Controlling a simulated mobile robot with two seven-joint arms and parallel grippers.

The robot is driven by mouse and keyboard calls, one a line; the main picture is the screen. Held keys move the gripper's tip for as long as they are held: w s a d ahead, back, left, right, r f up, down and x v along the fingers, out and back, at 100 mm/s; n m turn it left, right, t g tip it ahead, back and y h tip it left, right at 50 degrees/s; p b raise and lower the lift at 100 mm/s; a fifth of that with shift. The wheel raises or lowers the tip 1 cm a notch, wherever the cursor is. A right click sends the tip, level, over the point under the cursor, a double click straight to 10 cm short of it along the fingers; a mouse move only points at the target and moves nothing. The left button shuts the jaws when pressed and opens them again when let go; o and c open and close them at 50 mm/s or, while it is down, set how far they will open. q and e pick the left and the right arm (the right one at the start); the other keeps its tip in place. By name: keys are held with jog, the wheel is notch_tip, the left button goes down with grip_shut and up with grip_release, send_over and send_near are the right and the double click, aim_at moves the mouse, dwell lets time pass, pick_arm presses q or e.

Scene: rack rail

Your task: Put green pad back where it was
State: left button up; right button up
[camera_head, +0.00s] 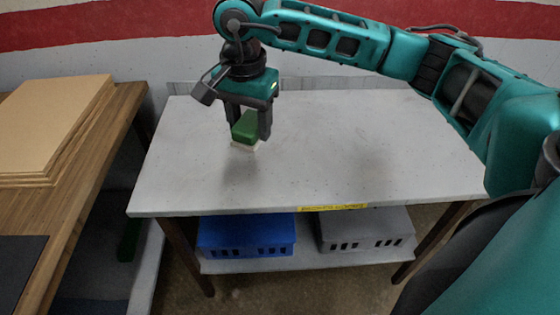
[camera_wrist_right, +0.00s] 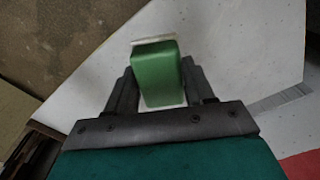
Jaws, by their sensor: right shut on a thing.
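The green pad (camera_head: 246,127) is a green block with a pale layer on its underside. My right gripper (camera_head: 248,124) is shut on it, one finger on each side, over the left part of the grey-white table (camera_head: 350,150). The pad also shows in the right wrist view (camera_wrist_right: 157,75) between the two fingers (camera_wrist_right: 160,90). A soft shadow lies on the table near the pad; I cannot tell for sure whether its underside touches the surface. My left gripper is not in view.
The table top is otherwise clear. A blue crate (camera_head: 245,236) and a grey crate (camera_head: 365,230) sit on the shelf below. A wooden table (camera_head: 75,190) with stacked brown boards (camera_head: 50,130) stands at the left. A striped wall is behind.

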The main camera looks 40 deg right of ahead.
aim_at(276, 166)
jog(key=m, duration=0.2)
jog(key=w+d+m, duration=0.1)
jog(key=m, duration=0.2)
jog(key=d+r+m, duration=0.1)
jog(key=m, duration=0.2)
jog(key=shift+w+d+r, duration=0.1)
jog(key=shift+w+d, duration=0.05)
jog(key=shift+w, duration=0.25)
jog(key=w+d+r+m+b, duration=0.2)
jog(key=d+m, duration=0.4)
jog(key=m, duration=1.2)
jog(key=f, duration=1.9)
jog(key=shift+a+f, duration=0.2)
jog(key=shift+f, duration=0.05)
jog(key=shift+f+b, duration=0.1)
jog(key=shift+b, duration=0.25)
jog(key=o, duration=1)
